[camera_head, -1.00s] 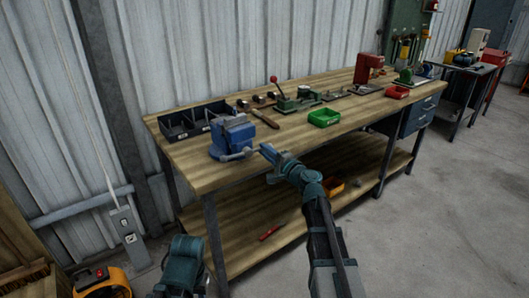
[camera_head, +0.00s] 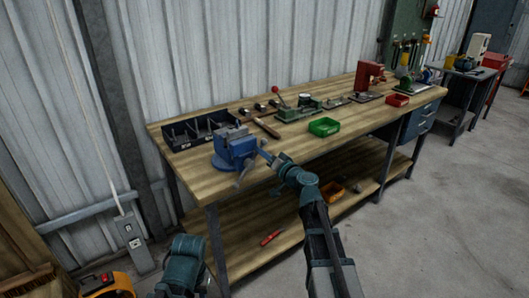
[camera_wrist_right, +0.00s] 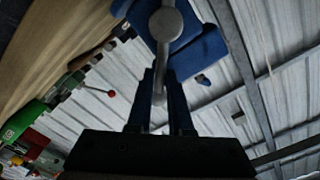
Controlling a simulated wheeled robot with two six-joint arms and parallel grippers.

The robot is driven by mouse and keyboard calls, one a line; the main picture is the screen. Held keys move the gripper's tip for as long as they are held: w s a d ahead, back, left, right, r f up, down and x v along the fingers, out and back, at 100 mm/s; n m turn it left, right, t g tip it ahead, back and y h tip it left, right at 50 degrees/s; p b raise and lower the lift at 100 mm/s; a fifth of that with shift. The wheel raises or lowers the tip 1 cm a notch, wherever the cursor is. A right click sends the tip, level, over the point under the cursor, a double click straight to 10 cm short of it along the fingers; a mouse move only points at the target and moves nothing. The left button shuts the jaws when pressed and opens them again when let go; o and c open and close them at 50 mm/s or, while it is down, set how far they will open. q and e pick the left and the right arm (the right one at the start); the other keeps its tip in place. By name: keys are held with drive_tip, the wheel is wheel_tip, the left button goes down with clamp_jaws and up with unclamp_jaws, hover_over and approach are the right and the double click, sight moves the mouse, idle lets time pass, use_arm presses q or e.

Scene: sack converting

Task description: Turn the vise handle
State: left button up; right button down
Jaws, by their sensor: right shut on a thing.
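The blue vise (camera_head: 235,148) sits on the front left of the wooden workbench. Its handle (camera_head: 241,178) is a grey bar that slants from upper right to lower left across the vise's front. My right gripper (camera_head: 264,157) is at the upper right end of this bar. In the right wrist view the two dark fingers (camera_wrist_right: 160,88) are shut on the handle bar (camera_wrist_right: 158,98), close to the round grey screw end (camera_wrist_right: 166,24). The blue vise body (camera_wrist_right: 198,50) shows behind it. My left arm shows at the bottom of the head view, but its gripper is not seen.
The workbench (camera_head: 200,185) has black bins (camera_head: 190,135) behind the vise. A hammer (camera_head: 266,128), a green tray (camera_head: 324,127) and a red-knobbed press (camera_head: 298,105) stand to the right.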

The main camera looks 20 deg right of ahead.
drive_tip(key=shift+s+a+r+n+p, duration=0.25)
drive_tip(key=shift+a+n, duration=0.2)
drive_tip(key=shift+n, duration=0.6)
drive_tip(key=shift+s+a+r+n+p, duration=0.1)
drive_tip(key=shift+a+r+n+p, duration=0.25)
drive_tip(key=shift+n, duration=0.7)
drive_tip(key=shift+a, duration=0.15)
drive_tip(key=c, duration=0.8)
unclamp_jaws()
drive_tip(key=v, duration=1.3)
drive_tip(key=shift+s, duration=0.35)
